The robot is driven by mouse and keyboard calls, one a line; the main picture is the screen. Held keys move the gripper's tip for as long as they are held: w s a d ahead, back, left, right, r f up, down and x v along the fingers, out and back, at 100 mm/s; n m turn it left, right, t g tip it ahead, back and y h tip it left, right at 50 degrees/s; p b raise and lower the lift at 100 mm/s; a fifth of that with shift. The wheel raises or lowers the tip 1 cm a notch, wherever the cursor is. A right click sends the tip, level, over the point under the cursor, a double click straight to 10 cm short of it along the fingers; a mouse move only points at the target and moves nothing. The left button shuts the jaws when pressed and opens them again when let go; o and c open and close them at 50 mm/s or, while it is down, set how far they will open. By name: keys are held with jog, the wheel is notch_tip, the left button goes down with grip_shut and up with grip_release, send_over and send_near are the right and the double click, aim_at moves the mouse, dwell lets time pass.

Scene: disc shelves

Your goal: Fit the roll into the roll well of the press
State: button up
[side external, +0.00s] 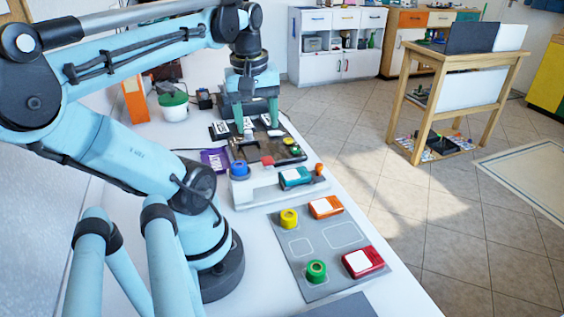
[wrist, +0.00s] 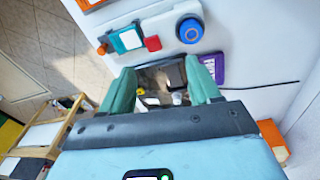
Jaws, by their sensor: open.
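The press (side external: 255,195) is a long white block on the table, also in the wrist view (wrist: 165,22). A blue roll (side external: 240,168) stands at its left end, upright, and shows from above in the wrist view (wrist: 190,31). I cannot tell how deep it sits in the roll well, which it hides. A teal cartridge (side external: 296,178) lies on the press, with a red block (side external: 267,161) beside it. My gripper (side external: 257,118) is open, pointing down over the dark tray behind the press, apart from the roll; its fingers show in the wrist view (wrist: 162,88) with nothing held.
A grey mat (side external: 318,262) in front holds a yellow roll (side external: 288,218), a green roll (side external: 316,271), an orange cartridge (side external: 326,207) and a red cartridge (side external: 362,262). Two outlined places there are empty. The dark tray (side external: 258,150) holds small parts; a purple box (side external: 214,160) lies left.

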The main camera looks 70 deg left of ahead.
jog(key=w+d+f+m+t, duration=0.2)
jog(key=w+d+m+t, duration=0.1)
jog(key=w+d+m, duration=0.3)
jog(key=w+d+f+m+t+h, duration=0.1)
jog(key=w+d+f+m+t, duration=0.1)
jog(key=w+d+m, duration=0.5)
jog(key=d+m+t, duration=0.1)
jog(key=d+m, duration=0.1)
jog(key=m, duration=0.1)
jog(key=shift+d+f, duration=0.4)
